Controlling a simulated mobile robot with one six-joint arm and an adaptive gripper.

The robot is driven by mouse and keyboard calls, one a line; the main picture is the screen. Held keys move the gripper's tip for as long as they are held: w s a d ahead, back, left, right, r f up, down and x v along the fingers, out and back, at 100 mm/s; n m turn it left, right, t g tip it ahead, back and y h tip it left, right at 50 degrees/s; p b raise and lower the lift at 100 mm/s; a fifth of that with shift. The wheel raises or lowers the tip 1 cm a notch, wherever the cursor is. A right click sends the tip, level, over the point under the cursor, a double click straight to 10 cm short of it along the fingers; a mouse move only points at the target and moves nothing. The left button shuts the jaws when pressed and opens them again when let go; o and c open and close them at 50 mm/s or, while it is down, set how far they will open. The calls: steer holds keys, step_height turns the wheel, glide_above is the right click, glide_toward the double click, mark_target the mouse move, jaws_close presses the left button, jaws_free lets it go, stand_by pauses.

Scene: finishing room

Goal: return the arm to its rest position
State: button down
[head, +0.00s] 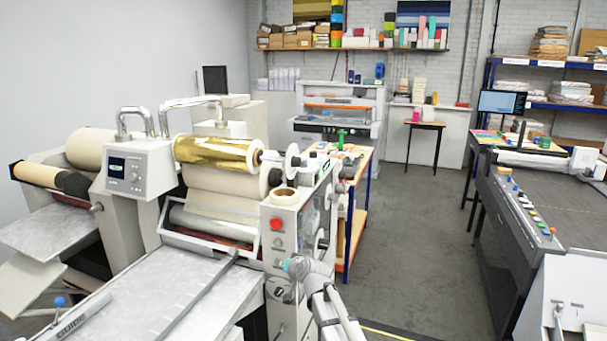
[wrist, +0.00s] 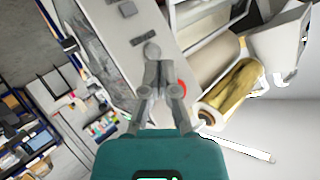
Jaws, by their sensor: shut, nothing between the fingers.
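My gripper (wrist: 154,66) is in the middle of the wrist view, its two grey fingers together above its teal body. Nothing is held between them. In the head view my arm rises from the bottom edge, its teal end in front of the control panel of the foil laminating machine (head: 285,222). In the wrist view the fingers overlap the machine's light side panel (wrist: 110,35), close to the red button. I cannot tell the exact gap between fingers and panel.
A red stop button (head: 276,224) and a gold foil roll (head: 215,153) are on the machine. A wooden-topped bench (head: 350,152) stands behind it. A long flatbed machine (head: 525,215) is at the right. Grey floor (head: 410,240) lies open between them.

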steer(key=s+d+f+g+h, duration=0.3)
steer(key=s+d+f+g, duration=0.2)
steer(key=s+d, duration=0.6)
steer(key=s+d+f+g+h+b, duration=0.1)
steer(key=s+d+f+g+h, duration=0.2)
steer(key=s+d, duration=0.9)
steer(key=s+f+g, duration=0.2)
steer(key=s+f, duration=0.1)
steer(key=s, duration=0.2)
steer(key=shift+d+f+g, duration=0.2)
steer(key=shift+f+g, duration=0.1)
steer(key=shift+g, duration=0.1)
steer(key=shift+d, duration=0.1)
